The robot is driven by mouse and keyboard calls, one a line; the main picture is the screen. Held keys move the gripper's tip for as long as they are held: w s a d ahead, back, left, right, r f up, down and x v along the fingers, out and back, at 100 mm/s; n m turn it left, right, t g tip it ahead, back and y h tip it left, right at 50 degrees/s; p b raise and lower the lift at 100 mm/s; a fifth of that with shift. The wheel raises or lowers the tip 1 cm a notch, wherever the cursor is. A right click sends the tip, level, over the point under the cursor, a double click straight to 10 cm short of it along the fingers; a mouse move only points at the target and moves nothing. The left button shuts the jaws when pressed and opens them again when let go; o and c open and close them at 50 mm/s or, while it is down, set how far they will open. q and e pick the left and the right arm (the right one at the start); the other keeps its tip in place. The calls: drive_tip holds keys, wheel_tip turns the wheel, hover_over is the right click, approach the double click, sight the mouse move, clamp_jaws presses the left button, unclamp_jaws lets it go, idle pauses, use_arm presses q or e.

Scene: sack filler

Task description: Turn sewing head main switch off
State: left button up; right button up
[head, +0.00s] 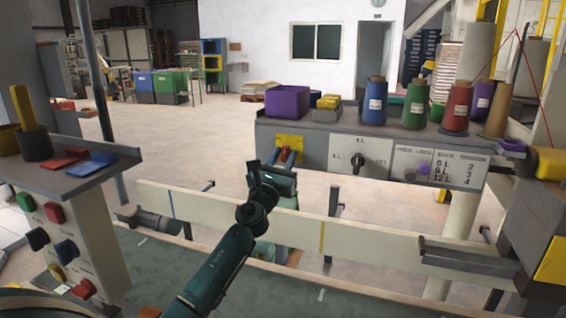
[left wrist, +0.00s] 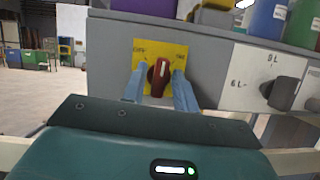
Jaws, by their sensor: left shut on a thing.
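The red rotary switch knob (left wrist: 159,77) sits on a yellow plate (left wrist: 166,47) at the left end of the grey control panel. In the head view the yellow plate (head: 290,141) shows behind my gripper, with part of the red knob (head: 285,152) above it. My left gripper (head: 278,168) is at the knob. In the left wrist view its two blue fingers (left wrist: 160,88) stand one on each side of the knob, shut on it. The knob's pale mark points nearly straight up, leaning slightly right. The small plate lettering is hard to read.
A black selector knob (head: 358,160) and a white panel (head: 438,165) with another knob are right of the switch. A purple bin (head: 287,101) and several thread cones stand on top. A beige rail (head: 390,242) crosses below. A button pedestal (head: 75,215) is at left.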

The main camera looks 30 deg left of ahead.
use_arm(q)
drive_tip(key=n+y, duration=0.1)
drive_tip(key=n, duration=0.2)
drive_tip(key=n+g+y, duration=0.1)
drive_tip(key=n+y, duration=0.1)
drive_tip(key=n, duration=0.2)
drive_tip(key=shift+d, duration=0.15)
drive_tip(key=n+g+y, duration=0.1)
drive_tip(key=n, duration=0.1)
drive_tip(key=n+y, duration=0.1)
drive_tip(key=n, duration=0.1)
drive_tip(key=shift+g, duration=0.4)
drive_tip(key=shift+n+g+y, duration=0.3)
drive_tip(key=shift+n, duration=1.3)
drive_tip(key=shift+p, duration=0.3)
drive_tip(key=o, duration=0.7)
drive_tip(key=shift+c, duration=0.2)
drive_tip(key=shift+s+d, duration=0.1)
